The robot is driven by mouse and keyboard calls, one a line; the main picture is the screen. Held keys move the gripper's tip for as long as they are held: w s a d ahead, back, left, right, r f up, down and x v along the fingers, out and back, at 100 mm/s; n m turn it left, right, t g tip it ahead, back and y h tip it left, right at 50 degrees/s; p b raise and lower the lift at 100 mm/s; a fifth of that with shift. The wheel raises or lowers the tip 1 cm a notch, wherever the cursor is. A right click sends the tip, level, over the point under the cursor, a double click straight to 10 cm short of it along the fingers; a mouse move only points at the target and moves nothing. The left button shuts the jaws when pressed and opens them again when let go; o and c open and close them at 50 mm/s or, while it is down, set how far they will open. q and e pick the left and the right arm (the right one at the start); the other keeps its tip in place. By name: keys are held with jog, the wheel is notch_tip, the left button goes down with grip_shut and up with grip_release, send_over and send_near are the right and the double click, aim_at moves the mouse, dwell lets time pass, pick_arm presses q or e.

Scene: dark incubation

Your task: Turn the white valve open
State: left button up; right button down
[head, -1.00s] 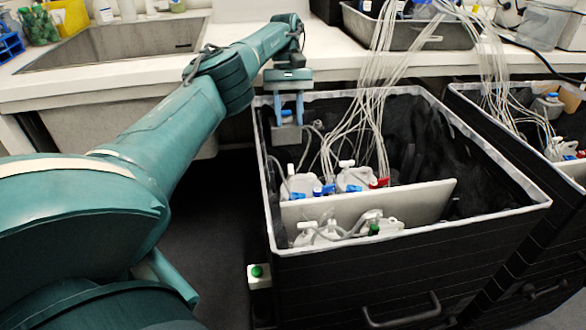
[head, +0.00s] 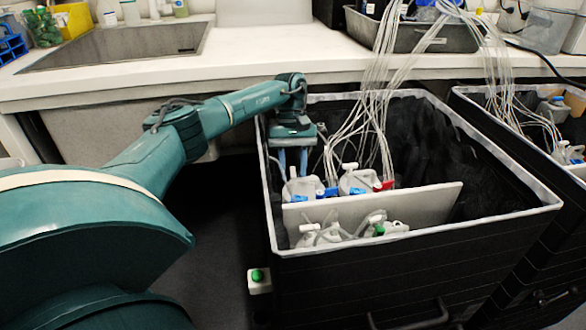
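Several white bottles with coloured valves stand in the black box (head: 400,276). The back-left bottle (head: 304,188) has a small white valve (head: 292,172) on top and blue parts beside it. Another bottle (head: 357,182) to its right also carries a white valve (head: 349,166), with a red valve (head: 383,186) beside it. My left gripper (head: 293,173) points down over the back-left bottle. Its two blue fingers are apart, one on each side of the white valve; I cannot tell whether they touch it. My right gripper is not in view.
A pale divider (head: 410,207) crosses the box in front of the back bottles, with more bottles before it. Clear tubes (head: 372,110) hang into the box from the bench. A second box (head: 470,97) stands at the right, and a sink (head: 110,52) at the back left.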

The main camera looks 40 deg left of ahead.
pick_arm(q)
grip_shut()
dwell(0.4)
jog(key=shift+n, duration=0.5)
grip_release()
